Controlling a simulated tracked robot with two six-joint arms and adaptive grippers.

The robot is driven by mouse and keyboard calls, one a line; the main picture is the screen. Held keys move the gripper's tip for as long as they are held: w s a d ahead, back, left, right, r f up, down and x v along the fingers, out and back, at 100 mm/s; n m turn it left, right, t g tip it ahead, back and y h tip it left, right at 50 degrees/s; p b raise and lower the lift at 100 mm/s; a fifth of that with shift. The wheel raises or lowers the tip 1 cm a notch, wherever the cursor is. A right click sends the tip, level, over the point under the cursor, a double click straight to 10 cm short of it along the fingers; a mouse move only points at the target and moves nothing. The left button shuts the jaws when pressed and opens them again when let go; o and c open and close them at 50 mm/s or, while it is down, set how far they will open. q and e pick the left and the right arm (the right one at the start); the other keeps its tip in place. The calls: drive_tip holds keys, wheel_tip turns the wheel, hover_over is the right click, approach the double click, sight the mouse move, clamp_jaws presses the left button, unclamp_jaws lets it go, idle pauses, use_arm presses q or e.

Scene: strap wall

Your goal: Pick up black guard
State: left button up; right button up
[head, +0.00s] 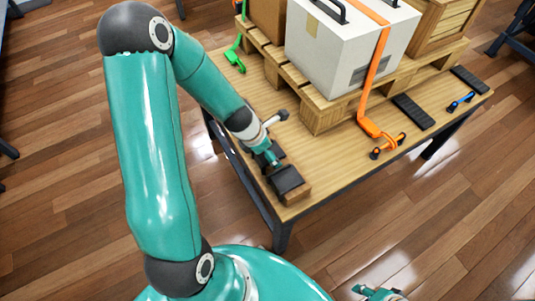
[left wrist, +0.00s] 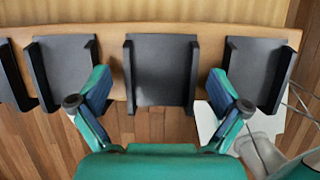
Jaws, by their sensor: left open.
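Several black guards sit in a row on a wooden strip in the left wrist view. The middle black guard (left wrist: 162,70) is an angled piece with two raised sides, and it also shows in the head view (head: 286,180). Others are to its left (left wrist: 65,68) and right (left wrist: 255,70). My left gripper (left wrist: 160,107) is open, with its fingers spread wide on either side of the middle guard. It holds nothing. In the head view, my left gripper (head: 273,161) is low over the table's near left corner. Part of my right gripper (head: 377,293) shows at the bottom edge.
The wooden table (head: 335,165) carries a pallet (head: 320,112) with a white box (head: 340,45). An orange strap (head: 377,60) crosses the box. Its orange ratchet (head: 388,142) lies near the front edge. A black strip (head: 413,111) lies farther right.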

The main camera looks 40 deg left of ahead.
use_arm(q)
drive_tip(key=c, duration=1.2)
drive_tip(key=shift+s+a+r, duration=0.1)
drive_tip(key=shift+r, duration=0.1)
drive_tip(key=shift+s+a+r+p, duration=0.1)
drive_tip(key=shift+s+r+p, duration=0.1)
drive_tip(key=shift+p, duration=0.1)
drive_tip(key=s+a+r+p, duration=0.3)
drive_tip(key=s+r, duration=0.4)
drive_tip(key=s, duration=0.5)
drive_tip(key=shift+s+a+r+p, duration=0.25)
drive_tip(key=shift+a+p, duration=0.1)
